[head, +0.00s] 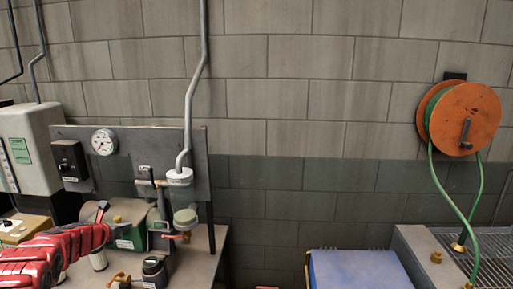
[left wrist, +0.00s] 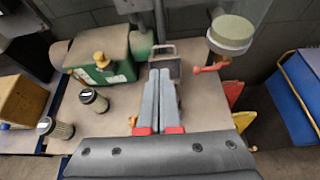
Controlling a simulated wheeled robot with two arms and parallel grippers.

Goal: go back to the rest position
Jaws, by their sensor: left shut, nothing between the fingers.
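My left gripper (left wrist: 163,75) is shut and empty in the left wrist view. Its two grey fingers lie side by side above the grey workbench (left wrist: 115,125). In the head view my red left arm (head: 55,250) comes in from the lower left, in front of the green tank (head: 128,232) on the bench. The green tank also shows in the left wrist view (left wrist: 105,58), left of the fingers. Whether the fingers touch anything beyond their tips I cannot tell.
A backboard (head: 130,150) with a gauge (head: 104,142) and a grey pipe (head: 186,130) stands behind the bench. A round capped fitting (left wrist: 232,33) with a red lever is close right of the fingers. A blue-topped box (head: 358,270) and an orange hose reel (head: 464,118) are further right.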

